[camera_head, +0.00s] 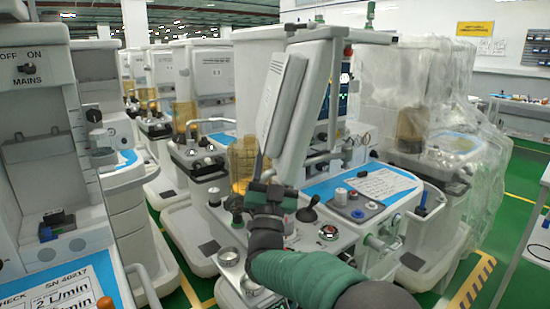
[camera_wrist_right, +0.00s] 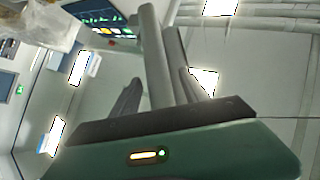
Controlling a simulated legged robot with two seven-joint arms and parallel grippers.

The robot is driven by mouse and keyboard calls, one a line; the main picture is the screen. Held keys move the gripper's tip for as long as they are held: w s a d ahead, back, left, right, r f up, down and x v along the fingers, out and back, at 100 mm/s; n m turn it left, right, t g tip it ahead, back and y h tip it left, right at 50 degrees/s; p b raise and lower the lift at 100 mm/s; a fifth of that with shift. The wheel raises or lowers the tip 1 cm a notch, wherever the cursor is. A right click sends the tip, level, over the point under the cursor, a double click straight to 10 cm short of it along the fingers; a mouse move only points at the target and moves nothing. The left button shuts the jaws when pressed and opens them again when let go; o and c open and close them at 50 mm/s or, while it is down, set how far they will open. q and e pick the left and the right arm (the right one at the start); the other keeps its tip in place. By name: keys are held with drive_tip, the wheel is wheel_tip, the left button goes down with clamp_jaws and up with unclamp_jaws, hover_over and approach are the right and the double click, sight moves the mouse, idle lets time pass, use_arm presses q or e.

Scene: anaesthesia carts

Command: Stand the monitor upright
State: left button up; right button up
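The monitor (camera_head: 283,98) is a flat, pale grey panel on the middle cart. It leans to one side, its top to the right of its lower edge. My right gripper (camera_head: 262,164) is at its lower left end, its arm reaching in from the bottom. In the right wrist view, the two fingers of my right gripper (camera_wrist_right: 160,95) stand apart, with a long grey edge (camera_wrist_right: 152,50), apparently the monitor's, between them. A gap shows beside the left finger; contact at the right finger is unclear. My left gripper is not in view.
The cart's white worktop (camera_head: 330,235) holds knobs and a blue-and-white card (camera_head: 375,186). A lit screen (camera_head: 344,85) sits behind the monitor, and an amber canister (camera_head: 241,163) stands left. A plastic-wrapped cart (camera_head: 440,130) is at right; green floor (camera_head: 500,215) is clear beyond.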

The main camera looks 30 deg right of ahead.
drive_tip(key=shift+d+f, duration=0.1)
drive_tip(key=shift+d, duration=0.1)
drive_tip(key=c, duration=0.5)
clamp_jaws()
drive_tip(key=shift+a, duration=0.1)
idle(0.4)
